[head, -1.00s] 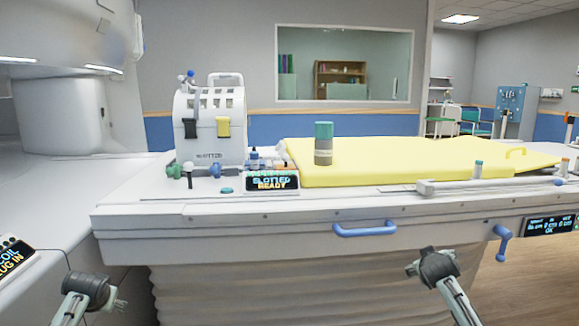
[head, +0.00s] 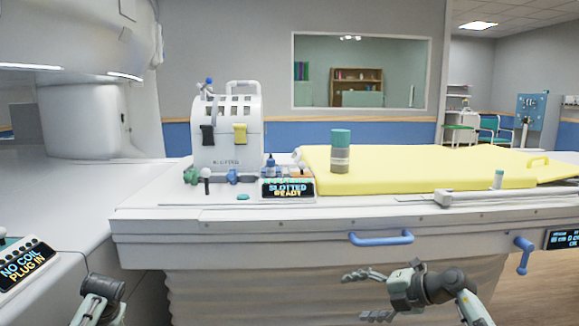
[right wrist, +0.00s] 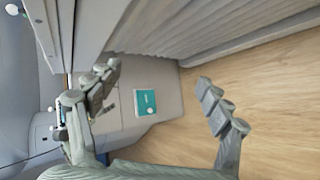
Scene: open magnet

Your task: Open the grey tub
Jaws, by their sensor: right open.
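The grey tub (head: 340,160) stands upright on the yellow mat, with a teal lid (head: 341,136) on top. My right gripper (head: 362,296) is open and empty in front of the table's side, below the blue handle and well below the tub. The tub is not in the right wrist view.
The yellow mat (head: 420,168) covers the table's right part. Blue handles (head: 381,239) jut from the table front. A teal item (right wrist: 145,102) lies low in the right wrist view.

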